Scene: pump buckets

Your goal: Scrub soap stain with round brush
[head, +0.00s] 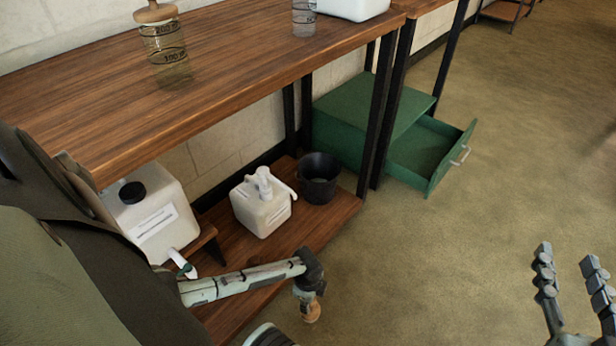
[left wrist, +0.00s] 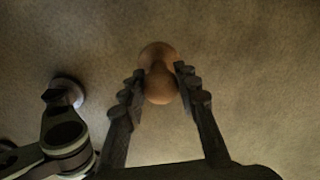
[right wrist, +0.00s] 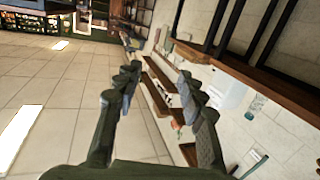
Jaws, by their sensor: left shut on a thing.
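My left gripper (head: 307,294) hangs low in front of the lower shelf, beyond the table's front edge. It is shut on a small rounded wooden piece, which looks like the round brush (head: 312,313). In the left wrist view the brush (left wrist: 158,62) sits between the fingertips (left wrist: 160,82), over the bare floor. Its bristles cannot be made out. My right gripper (head: 572,265) is open and empty over the floor at the right. Its spread fingers also show in the right wrist view (right wrist: 157,82). I cannot make out a soap stain in any view.
A glass beaker (head: 165,48) with a wooden top and another clear vessel (head: 304,18) stand on the wooden table (head: 90,95). The lower shelf (head: 330,218) holds a pump bottle (head: 262,208), a black bucket (head: 319,180) and a white canister (head: 150,215). A green cabinet's drawer (head: 432,165) is open.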

